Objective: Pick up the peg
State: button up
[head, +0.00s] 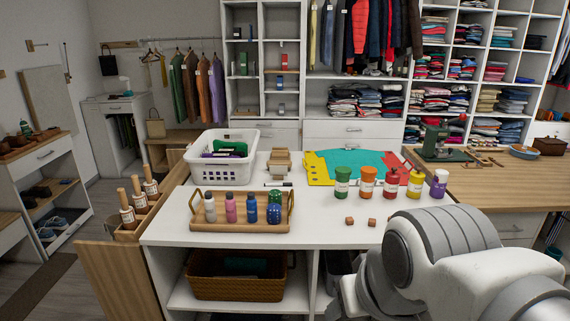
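I cannot tell for sure which thing is the peg. Two small brown wooden blocks, one on the left (349,221) and one on the right (372,222), lie near the front of the white counter (310,236). A short dark rod-like item (278,184) lies behind the tray. Several upright pieces with wooden tops (126,208) stand in a wooden rack at the left. My arm fills the lower right, in front of the counter. My gripper's fingers do not show.
A wooden tray (240,226) holds several bottles. A white basket (222,142), a wooden item (279,163) and a teal-and-yellow mat (352,164) lie behind. Several lidded jars (367,182) stand in a row near the blocks. A wicker basket (236,288) sits on the shelf below.

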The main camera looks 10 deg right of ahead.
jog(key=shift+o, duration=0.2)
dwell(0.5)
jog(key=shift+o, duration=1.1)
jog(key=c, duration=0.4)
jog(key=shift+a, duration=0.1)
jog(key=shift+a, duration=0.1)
